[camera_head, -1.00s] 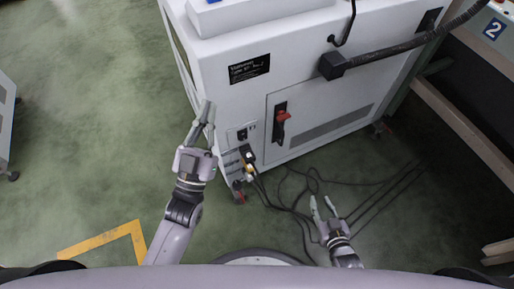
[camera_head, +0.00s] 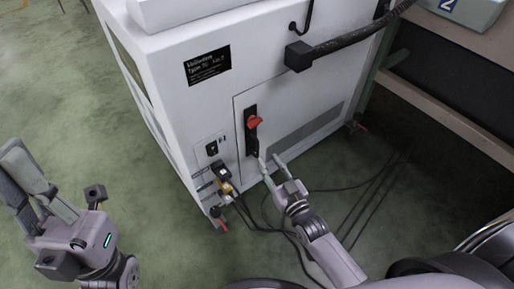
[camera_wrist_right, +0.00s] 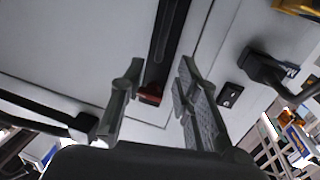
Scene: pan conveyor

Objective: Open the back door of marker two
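The white machine (camera_head: 170,85) has a closed door panel (camera_head: 305,98) with a black latch plate and a red handle (camera_head: 255,121). My right gripper (camera_head: 271,161) is open just below the handle in the head view. In the right wrist view the red handle (camera_wrist_right: 151,95) shows between the spread fingers of the right gripper (camera_wrist_right: 160,100); I cannot tell if they touch it. My left gripper (camera_head: 50,190) is at the far left, away from the machine, with its fingers apart and nothing seen between them.
Plugs and cables (camera_head: 228,183) hang at the machine's lower left corner and trail over the floor below the door. A thick black hose (camera_head: 350,42) crosses the upper right of the back panel. A shelf frame (camera_head: 445,115) stands at the right. Green floor is clear at left.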

